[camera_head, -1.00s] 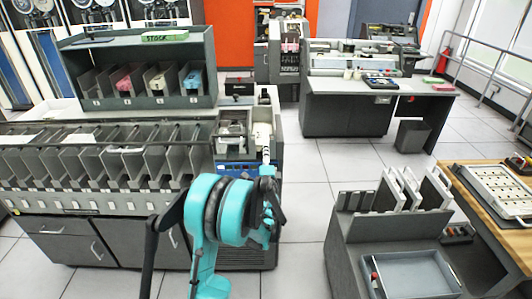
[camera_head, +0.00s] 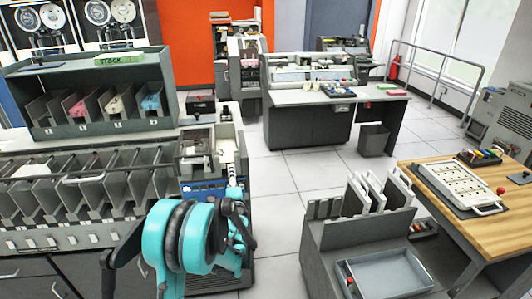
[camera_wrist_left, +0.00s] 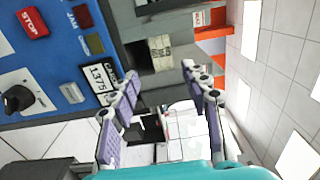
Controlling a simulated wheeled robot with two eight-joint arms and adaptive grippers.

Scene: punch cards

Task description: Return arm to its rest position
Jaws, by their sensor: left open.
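My left arm, teal with black joints, rises at the lower middle of the head view. Its gripper (camera_head: 234,176) is small there, in front of the card machine's blue control panel (camera_head: 202,188). In the left wrist view my left gripper (camera_wrist_left: 160,76) has its two purple-padded fingers spread apart, with nothing between them. The blue panel (camera_wrist_left: 55,75) fills the left of that view, with a red STOP button (camera_wrist_left: 33,22), a black knob (camera_wrist_left: 17,98) and a counter (camera_wrist_left: 98,77). The gripper's exact gap to the machine is unclear. My right gripper is not in view.
A card sorter with many pockets (camera_head: 75,195) stands at left, under a STOCK shelf (camera_head: 90,70). A grey cart with a tray (camera_head: 385,275) stands at lower right beside a wooden table (camera_head: 470,195). Tiled floor (camera_head: 285,185) is clear between them.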

